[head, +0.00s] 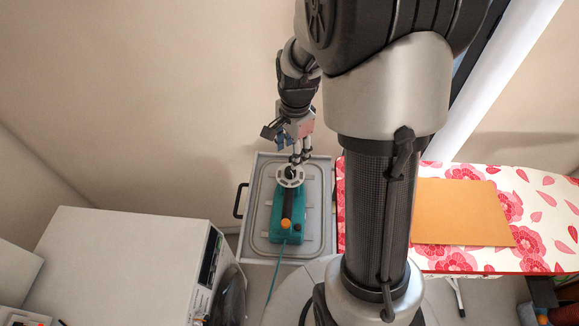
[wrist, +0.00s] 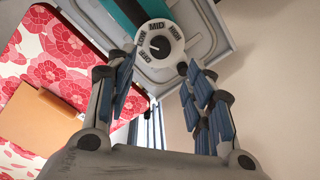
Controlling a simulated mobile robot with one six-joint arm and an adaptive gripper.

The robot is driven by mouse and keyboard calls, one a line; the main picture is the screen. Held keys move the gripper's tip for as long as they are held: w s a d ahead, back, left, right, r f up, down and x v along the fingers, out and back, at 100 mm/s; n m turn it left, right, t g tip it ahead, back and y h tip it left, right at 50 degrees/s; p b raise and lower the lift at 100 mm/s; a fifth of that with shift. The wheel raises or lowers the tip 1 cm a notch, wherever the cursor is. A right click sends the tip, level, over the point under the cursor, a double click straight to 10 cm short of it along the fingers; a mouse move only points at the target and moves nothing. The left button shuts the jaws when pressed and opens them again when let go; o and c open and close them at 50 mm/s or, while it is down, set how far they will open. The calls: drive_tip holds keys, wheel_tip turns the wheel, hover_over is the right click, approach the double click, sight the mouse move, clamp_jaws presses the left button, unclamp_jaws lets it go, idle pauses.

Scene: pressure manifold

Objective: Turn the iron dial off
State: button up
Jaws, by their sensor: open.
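The teal iron (head: 283,220) lies on a grey tray (head: 262,170) in the head view, with a black handle and an orange knob. Its round white dial (head: 291,178) is at the far end. My gripper (head: 300,158) is just beyond and above the dial. In the wrist view its fingers (wrist: 158,67) are spread and empty, with the dial showing between and beyond the tips. Contact with the dial cannot be seen.
The ironing board (head: 355,215) with a red floral cover stands right of the tray, with an orange-brown sheet (head: 462,212) on it. A teal cord (head: 275,276) runs from the iron toward the front. A wall is behind.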

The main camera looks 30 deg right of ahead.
sight(291, 170)
drive_tip(key=f, duration=0.3)
drive_tip(key=f+b, duration=0.1)
drive_tip(key=f, duration=0.4)
drive_tip(key=shift+w+f, duration=0.25)
drive_tip(key=shift+f, duration=0.1)
drive_tip(key=shift+c, duration=0.5)
drive_tip(key=c, duration=1)
drive_tip(key=shift+n, duration=0.5)
drive_tip(key=n+b, duration=0.1)
drive_tip(key=n, duration=0.4)
drive_tip(key=shift+n, duration=0.3)
drive_tip(key=n, duration=0.5)
drive_tip(key=shift+y, duration=0.4)
drive_tip(key=shift+w+n, duration=0.1)
drive_tip(key=shift+n, duration=0.2)
